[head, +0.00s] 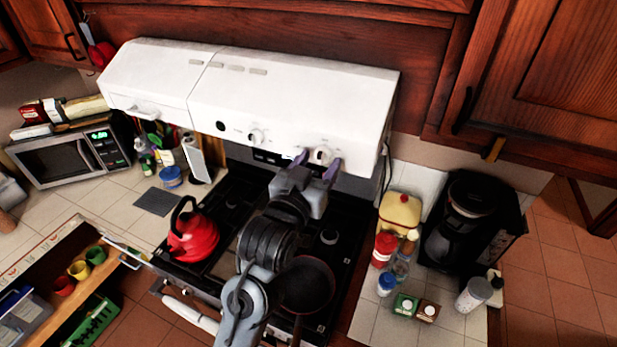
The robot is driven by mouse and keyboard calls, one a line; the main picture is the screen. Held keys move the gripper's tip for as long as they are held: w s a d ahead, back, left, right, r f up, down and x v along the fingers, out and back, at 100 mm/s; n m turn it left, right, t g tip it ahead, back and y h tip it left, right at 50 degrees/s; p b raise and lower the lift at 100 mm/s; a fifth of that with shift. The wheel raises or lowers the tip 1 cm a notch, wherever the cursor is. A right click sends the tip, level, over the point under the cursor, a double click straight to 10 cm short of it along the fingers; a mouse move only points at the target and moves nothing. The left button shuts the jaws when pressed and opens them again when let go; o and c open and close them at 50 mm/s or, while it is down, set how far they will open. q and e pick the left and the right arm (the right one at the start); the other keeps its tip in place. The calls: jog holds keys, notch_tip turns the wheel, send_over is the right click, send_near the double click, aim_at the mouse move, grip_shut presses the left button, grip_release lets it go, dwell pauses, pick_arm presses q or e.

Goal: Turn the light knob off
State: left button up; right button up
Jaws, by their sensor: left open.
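The white range hood (290,95) spans the wall above the stove. Its front face carries a left knob (256,136) and a right knob (322,154), both round and white. The labels by them are too small to read, so I cannot tell from lettering which is the light knob. My left gripper (318,164) is open at the right knob, with one purple-grey finger on each side of it. The knob shows between the fingertips; whether they touch it I cannot tell. My right gripper is not in view.
The black stove below holds a red kettle (193,235) and a dark pan (306,285) beside my arm. A coffee maker (462,215), jars and bottles crowd the right counter. A microwave (72,155) stands at the left. Wooden cabinets flank the hood.

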pick_arm(q)
jog(key=b+v, duration=0.3)
jog(key=v, duration=0.7)
jog(key=shift+s, duration=0.25)
jog(key=shift+a, duration=0.1)
jog(key=s+a+f+n+g+y+p, duration=0.1)
jog(key=s+a+f+g+p, duration=0.15)
jog(key=f, duration=0.75)
jog(key=s+a+f+n+g+y+p, duration=0.1)
jog(key=s+a+f+g+y, duration=0.2)
jog(key=f, duration=0.8)
jog(key=s+a+f+g, duration=0.2)
jog(key=s+a+f, duration=0.1)
jog(key=s, duration=0.3)
jog(key=s+a+f+g+y+p, duration=0.1)
jog(key=s+a+f+g, duration=0.2)
jog(key=s, duration=0.4)
jog(key=s+a+f+g+y+p, duration=0.1)
jog(key=s+a+f+g, duration=0.1)
jog(key=s+a+f, duration=0.3)
jog(key=shift+s+a+f, duration=0.25)
jog(key=shift+s+a, duration=0.45)
jog(key=shift+s, duration=0.1)
